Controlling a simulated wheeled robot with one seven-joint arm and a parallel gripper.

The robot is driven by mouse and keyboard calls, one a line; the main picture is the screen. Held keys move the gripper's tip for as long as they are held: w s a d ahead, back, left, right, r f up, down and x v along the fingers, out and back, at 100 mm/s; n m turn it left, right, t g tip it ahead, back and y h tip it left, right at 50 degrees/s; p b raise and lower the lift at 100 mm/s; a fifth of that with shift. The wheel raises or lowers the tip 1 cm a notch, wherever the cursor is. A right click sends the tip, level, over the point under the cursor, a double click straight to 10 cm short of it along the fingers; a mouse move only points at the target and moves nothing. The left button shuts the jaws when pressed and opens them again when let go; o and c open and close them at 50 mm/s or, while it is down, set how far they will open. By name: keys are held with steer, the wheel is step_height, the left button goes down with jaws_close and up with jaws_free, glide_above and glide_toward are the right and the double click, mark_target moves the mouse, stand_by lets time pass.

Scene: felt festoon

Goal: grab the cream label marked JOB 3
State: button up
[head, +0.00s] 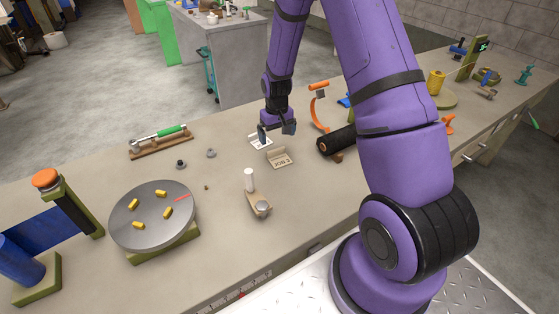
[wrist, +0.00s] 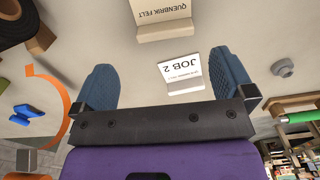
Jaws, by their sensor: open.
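The cream label (head: 279,158) stands on the bench and its small print looks like JOB 3. In the wrist view a cream label (wrist: 163,14) is cut off by the top edge; QUENBRIK FELT shows upside down on it, but no job number does. A white label marked JOB 2 (wrist: 184,70) shows between my fingers in the wrist view, and a white label (head: 260,142) lies by my fingers in the head view. My gripper (head: 276,131) is open and empty, behind the cream label. Its blue fingers (wrist: 164,66) also show in the wrist view.
A black roll (head: 335,140) and an orange curved stand (head: 319,110) are to the right. A grey turntable (head: 150,205) with yellow pieces is farther left. Bench between is mostly clear.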

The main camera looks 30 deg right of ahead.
mark_target(279, 158)
steer(key=shift+a+f, duration=0.15)
steer(key=shift+f, duration=1.55)
steer(key=shift+a+f, duration=0.15)
steer(key=shift+f, duration=1.5)
steer(key=c, duration=1)
